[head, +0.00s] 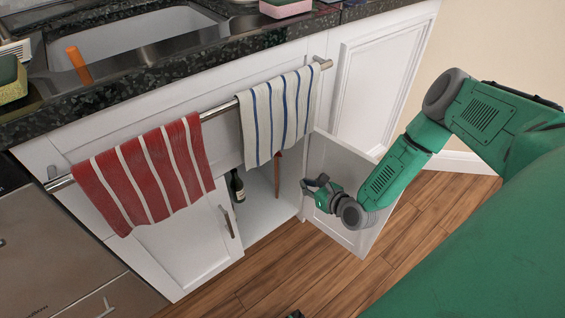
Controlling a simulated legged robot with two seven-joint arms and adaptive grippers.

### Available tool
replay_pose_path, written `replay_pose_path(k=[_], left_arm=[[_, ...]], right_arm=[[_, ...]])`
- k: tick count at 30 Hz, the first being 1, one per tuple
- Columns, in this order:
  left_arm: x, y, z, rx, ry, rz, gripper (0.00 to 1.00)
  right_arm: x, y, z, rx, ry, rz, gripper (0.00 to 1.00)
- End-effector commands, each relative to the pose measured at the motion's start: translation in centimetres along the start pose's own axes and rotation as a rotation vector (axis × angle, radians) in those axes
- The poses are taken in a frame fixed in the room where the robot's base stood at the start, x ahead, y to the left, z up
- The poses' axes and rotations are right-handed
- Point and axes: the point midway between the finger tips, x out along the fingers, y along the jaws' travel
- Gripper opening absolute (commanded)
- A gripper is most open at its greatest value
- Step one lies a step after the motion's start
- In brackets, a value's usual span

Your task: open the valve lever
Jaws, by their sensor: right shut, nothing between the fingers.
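No valve lever can be made out for certain. My right gripper (312,184) is shut and empty. It is at the right side of the cabinet opening, in front of the inner face of the open right door (345,228). I cannot tell whether it touches the door.
A red striped towel (146,172) and a blue-striped white towel (278,113) hang from a rail (220,109) over the cabinet front. A dark bottle (238,187) stands inside. The left door (190,250) looks closed.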

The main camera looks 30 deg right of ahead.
Motion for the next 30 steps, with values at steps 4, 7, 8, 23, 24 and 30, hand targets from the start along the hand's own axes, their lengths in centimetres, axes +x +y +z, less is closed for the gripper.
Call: replay_pose_path(k=[4,7,8,23,24,30], left_arm=[[0.1,0.0,0.0,0.000,0.000,0.000,0.00],[0.3,0.0,0.0,0.000,0.000,0.000,0.00],[0.5,0.0,0.0,0.000,0.000,0.000,0.00],[3.2,0.0,0.2,0.000,-0.001,0.000,0.00],[3.1,0.0,0.2,0.000,-0.001,0.000,0.00],[3.0,0.0,0.1,0.000,0.000,0.000,0.00]], right_arm=[[0.2,0.1,0.0,-0.001,0.000,0.001,0.00],[0.9,0.1,-0.1,-0.001,-0.001,0.002,0.00],[1.3,0.1,-0.1,-0.002,-0.002,0.002,0.00],[10.5,0.1,1.0,0.000,-0.003,0.001,0.00],[10.5,0.1,1.7,0.000,-0.003,0.001,0.00],[10.9,0.1,3.5,-0.001,0.000,0.001,0.00]])
